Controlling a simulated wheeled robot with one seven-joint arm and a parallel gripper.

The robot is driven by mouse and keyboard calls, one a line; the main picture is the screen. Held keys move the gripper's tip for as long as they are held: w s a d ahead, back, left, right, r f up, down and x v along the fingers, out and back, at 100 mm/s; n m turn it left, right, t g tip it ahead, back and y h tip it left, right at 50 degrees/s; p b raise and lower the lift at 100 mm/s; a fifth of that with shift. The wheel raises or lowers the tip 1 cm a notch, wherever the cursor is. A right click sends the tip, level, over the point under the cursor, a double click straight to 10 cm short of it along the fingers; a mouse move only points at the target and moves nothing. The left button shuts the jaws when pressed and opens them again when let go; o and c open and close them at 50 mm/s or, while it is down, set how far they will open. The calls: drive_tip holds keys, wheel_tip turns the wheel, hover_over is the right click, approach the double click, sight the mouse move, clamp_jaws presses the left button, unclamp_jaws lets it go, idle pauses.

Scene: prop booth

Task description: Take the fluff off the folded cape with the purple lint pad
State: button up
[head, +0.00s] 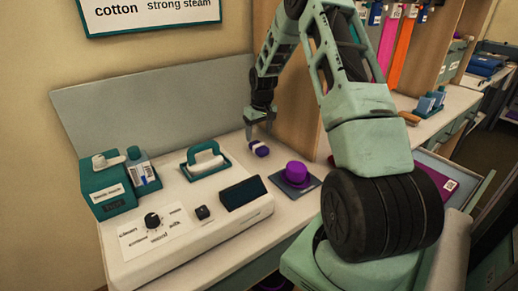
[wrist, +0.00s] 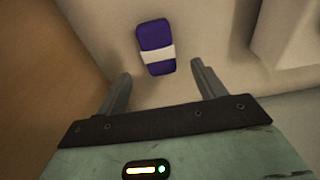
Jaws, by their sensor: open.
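The purple lint pad (head: 259,149), with a white band around its middle, lies on the pale counter (head: 228,158) near the wooden partition. In the wrist view the pad (wrist: 155,47) lies just beyond my fingertips, roughly centred between them and slightly tilted. My gripper (head: 259,134) points down above the pad; it is open and empty, and its two fingers (wrist: 160,70) stand apart. A flat purple surface (head: 437,181) with a white code label shows at the right, partly hidden by my arm; I cannot tell whether it is the folded cape. No fluff can be made out.
A purple hat (head: 297,172) sits on a dark mat right of the pad. A white steam console with a dial (head: 152,220), an iron in a green holder (head: 204,158) and a green box with a bottle (head: 145,171) stand left. A wooden partition (head: 299,105) rises close behind my gripper.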

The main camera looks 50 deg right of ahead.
sight(259, 146)
drive_tip(key=shift+s+f+p, duration=0.1)
drive_tip(key=shift+f+p, duration=0.4)
drive_tip(key=shift+f, duration=2.05)
drive_tip(key=shift+f, duration=0.25)
drive_tip(key=c, duration=1.1)
